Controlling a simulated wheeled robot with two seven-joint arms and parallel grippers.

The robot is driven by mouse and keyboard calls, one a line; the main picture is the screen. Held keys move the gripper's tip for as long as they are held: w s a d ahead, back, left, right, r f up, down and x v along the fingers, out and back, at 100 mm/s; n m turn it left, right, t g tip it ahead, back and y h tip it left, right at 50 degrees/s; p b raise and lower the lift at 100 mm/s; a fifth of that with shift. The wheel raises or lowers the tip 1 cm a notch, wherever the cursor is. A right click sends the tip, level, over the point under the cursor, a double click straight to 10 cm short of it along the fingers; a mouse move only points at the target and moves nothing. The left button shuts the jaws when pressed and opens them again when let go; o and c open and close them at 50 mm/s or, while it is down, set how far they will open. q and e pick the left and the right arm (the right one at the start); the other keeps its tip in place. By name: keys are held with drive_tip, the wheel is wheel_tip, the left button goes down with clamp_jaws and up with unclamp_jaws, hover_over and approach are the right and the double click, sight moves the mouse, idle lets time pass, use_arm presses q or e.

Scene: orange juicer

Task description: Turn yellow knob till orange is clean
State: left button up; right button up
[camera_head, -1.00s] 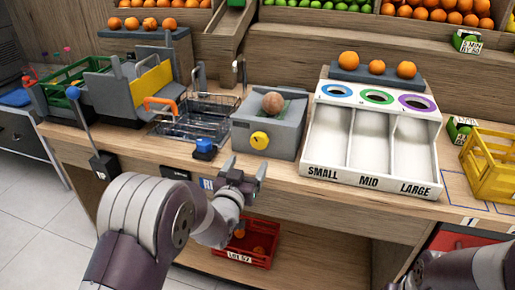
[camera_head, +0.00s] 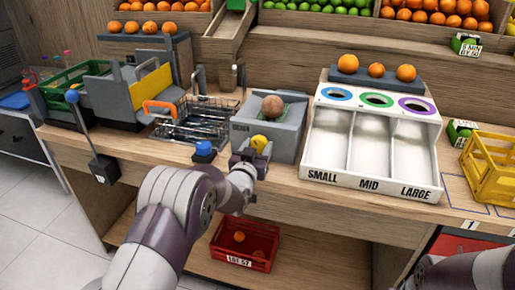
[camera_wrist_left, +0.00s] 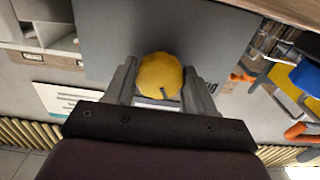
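The yellow knob (camera_head: 259,142) is on the front of a grey box-shaped machine (camera_head: 293,139). A dull brownish orange (camera_head: 273,105) sits in the top of this machine. My left gripper (camera_head: 257,150) is at the knob and partly covers it. In the left wrist view, the fingers of my left gripper (camera_wrist_left: 161,82) stand open on either side of the knob (camera_wrist_left: 160,75), with narrow gaps seeming to remain. A dark mark shows on the knob's lower part there. Part of my right arm shows at the bottom right; its gripper is out of view.
A blue button (camera_head: 204,148) stands left of the knob, close to my left gripper. A wire basket (camera_head: 205,118) is behind it. A white sorting tray (camera_head: 372,183) stands right of the machine. A red crate (camera_head: 245,245) is on the shelf below.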

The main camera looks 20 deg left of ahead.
use_arm(q)
drive_tip(key=shift+m, duration=0.3)
drive_tip(key=shift+f+m+b, duration=0.15)
drive_tip(key=shift+m+b, duration=0.35)
drive_tip(key=shift+b, duration=0.15)
drive_tip(key=m+b, duration=0.3)
drive_tip(key=m, duration=0.2)
drive_tip(key=m+b, duration=0.3)
drive_tip(key=m, duration=0.2)
drive_tip(key=shift+a+m, duration=0.1)
drive_tip(key=shift+m, duration=0.2)
drive_tip(key=o, duration=1)
drive_tip(key=shift+r, duration=0.2)
drive_tip(key=s, duration=1.2)
drive_tip(key=shift+s+a+p, duration=0.2)
drive_tip(key=shift+s+p, duration=0.15)
drive_tip(key=shift+p, duration=0.05)
